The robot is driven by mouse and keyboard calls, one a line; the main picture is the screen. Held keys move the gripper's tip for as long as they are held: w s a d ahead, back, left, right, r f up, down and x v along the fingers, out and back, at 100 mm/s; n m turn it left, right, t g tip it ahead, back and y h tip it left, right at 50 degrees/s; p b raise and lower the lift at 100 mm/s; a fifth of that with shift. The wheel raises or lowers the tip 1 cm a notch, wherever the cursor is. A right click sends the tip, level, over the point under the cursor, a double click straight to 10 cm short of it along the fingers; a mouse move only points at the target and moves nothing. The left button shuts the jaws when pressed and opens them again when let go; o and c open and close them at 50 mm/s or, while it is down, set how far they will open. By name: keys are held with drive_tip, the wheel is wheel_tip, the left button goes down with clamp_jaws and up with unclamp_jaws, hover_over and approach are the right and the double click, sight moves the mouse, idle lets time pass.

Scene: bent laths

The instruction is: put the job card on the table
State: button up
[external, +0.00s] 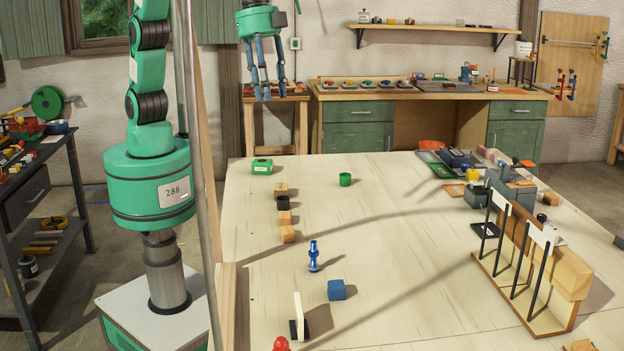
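A thin white upright card (298,306), which looks like the job card, stands in a small black base (299,329) at the front of the pale wooden table (400,240). I cannot read any writing on it. My gripper (268,92) hangs fingers down above the far left of the table, well away from the card. Its fingers are spread and nothing shows between them.
A wooden rack with black uprights and white tags (543,237) holds wood blocks at the right. The middle is mostly clear.

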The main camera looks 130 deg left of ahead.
drive_tip(key=w+d+f+m+g+p, duration=0.1)
drive_tip(key=w+d+f, duration=0.35)
drive_tip(key=w, duration=0.25)
drive_tip(key=w+d+f+m+p, duration=0.1)
drive_tip(key=w+d+f, duration=0.2)
drive_tip(key=w+f, duration=0.25)
drive_tip(key=m+g+p, duration=0.2)
drive_tip(key=p, duration=0.1)
hover_over(299, 330)
drive_tip(key=s+a, duration=0.3)
wheel_tip(299, 330, down, 18)
drive_tip(key=shift+s+d+f, duration=0.1)
drive_tip(key=shift+f, duration=0.1)
drive_tip(key=shift+f+b, duration=0.35)
drive_tip(key=shift+f, duration=3.95)
drive_tip(key=shift+s+a+f, duration=0.1)
drive_tip(key=shift+a+f, duration=0.05)
drive_tip(key=shift+f, duration=1.15)
drive_tip(key=shift+a+f, duration=0.1)
drive_tip(key=shift+f, duration=1.2)
drive_tip(key=shift+f, duration=0.25)
